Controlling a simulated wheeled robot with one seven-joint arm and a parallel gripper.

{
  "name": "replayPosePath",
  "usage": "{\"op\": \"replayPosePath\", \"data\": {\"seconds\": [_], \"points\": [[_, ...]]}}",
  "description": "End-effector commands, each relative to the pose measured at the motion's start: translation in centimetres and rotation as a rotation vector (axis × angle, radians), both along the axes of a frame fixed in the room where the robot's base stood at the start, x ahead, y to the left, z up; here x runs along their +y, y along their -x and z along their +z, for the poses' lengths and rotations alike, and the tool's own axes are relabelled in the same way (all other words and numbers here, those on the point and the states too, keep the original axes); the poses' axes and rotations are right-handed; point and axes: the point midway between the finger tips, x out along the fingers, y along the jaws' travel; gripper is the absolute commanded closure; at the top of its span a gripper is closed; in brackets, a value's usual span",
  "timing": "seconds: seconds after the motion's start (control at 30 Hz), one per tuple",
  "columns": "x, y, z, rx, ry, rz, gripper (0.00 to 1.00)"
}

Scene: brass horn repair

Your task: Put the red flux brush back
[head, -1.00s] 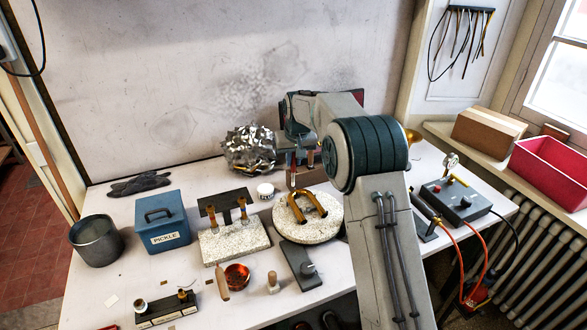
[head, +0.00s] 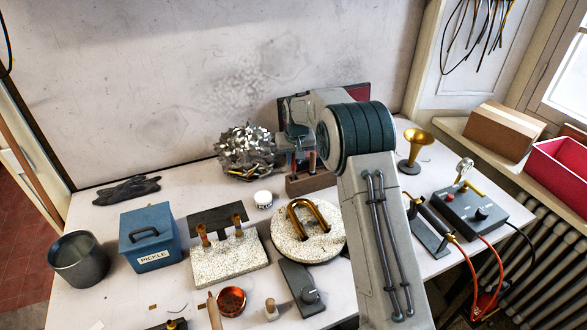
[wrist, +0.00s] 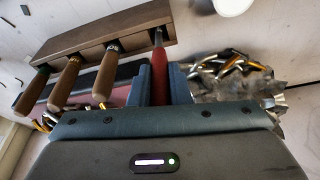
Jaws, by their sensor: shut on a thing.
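The red flux brush (wrist: 159,72) is between the fingers of my gripper (wrist: 163,84), which is shut on its red handle. Its metal neck meets the right end of a wooden rack (wrist: 100,32) in the wrist view, in line with the brown-handled tools there. I cannot tell how deep it sits in the rack. The rack (head: 312,183) also shows in the head view, at the back of the table below my gripper (head: 300,150). My arm hides most of the gripper, and the red handle is not clear there.
Several brown-handled tools (wrist: 103,75) stand in the rack. Crumpled metal foil (head: 245,152) is just left of it, and a small white jar (head: 263,199) is in front. A round board (head: 290,240) with a brass bend and a brass bell (head: 415,145) are nearby.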

Motion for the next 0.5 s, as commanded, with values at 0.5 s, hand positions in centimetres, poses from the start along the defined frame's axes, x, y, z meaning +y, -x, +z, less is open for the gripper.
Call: {"op": "replayPosePath", "data": {"seconds": [0.5], "points": [[0.1,0.0,-4.1,-0.001,0.0,0.002,1.0]]}}
